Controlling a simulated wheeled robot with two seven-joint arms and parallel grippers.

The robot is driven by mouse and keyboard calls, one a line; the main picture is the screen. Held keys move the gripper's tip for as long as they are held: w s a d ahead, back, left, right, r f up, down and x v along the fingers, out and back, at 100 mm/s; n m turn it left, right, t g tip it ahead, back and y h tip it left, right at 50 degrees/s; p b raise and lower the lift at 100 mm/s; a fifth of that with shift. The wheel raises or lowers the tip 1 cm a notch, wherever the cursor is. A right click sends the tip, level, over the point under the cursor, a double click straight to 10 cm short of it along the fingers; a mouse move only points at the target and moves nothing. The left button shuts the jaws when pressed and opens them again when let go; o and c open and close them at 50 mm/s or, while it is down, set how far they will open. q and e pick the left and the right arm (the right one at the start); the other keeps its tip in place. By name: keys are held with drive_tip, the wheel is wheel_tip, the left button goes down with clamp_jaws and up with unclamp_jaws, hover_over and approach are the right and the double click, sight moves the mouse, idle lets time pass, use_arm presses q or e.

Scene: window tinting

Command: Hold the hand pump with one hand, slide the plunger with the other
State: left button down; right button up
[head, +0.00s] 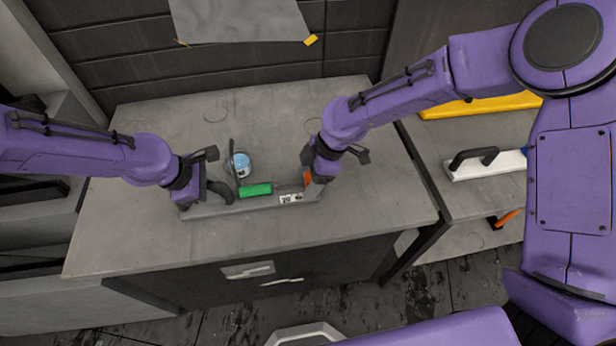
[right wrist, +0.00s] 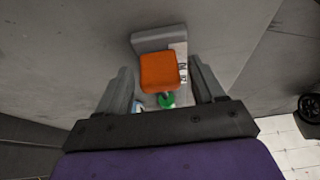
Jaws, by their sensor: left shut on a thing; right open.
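The hand pump lies on the grey bench, with a green barrel (head: 256,190), a dark curved part (head: 221,191) at its left and an orange plunger end (head: 307,178) at its right. It rests along a long grey holder (head: 240,206) bearing a black-and-white label (head: 291,198). My left gripper (head: 208,188) is shut on the pump's left part; its fingertips are partly hidden. My right gripper (head: 313,173) is at the plunger end.
A light-blue round item (head: 242,164) with a dark loop stands behind the pump. The bench top (head: 330,225) is clear in front. On the right, shelves hold a yellow item (head: 480,105) and a white block with a black handle (head: 487,164).

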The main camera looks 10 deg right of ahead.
clamp_jaws()
drive_tip(key=shift+a, duration=1.6)
unclamp_jaws()
drive_tip(key=shift+d, duration=0.1)
drive_tip(key=v, duration=1.2)
use_arm(q)
drive_tip(key=shift+c, duration=1.1)
unclamp_jaws()
drive_tip(key=shift+v, duration=3.05)
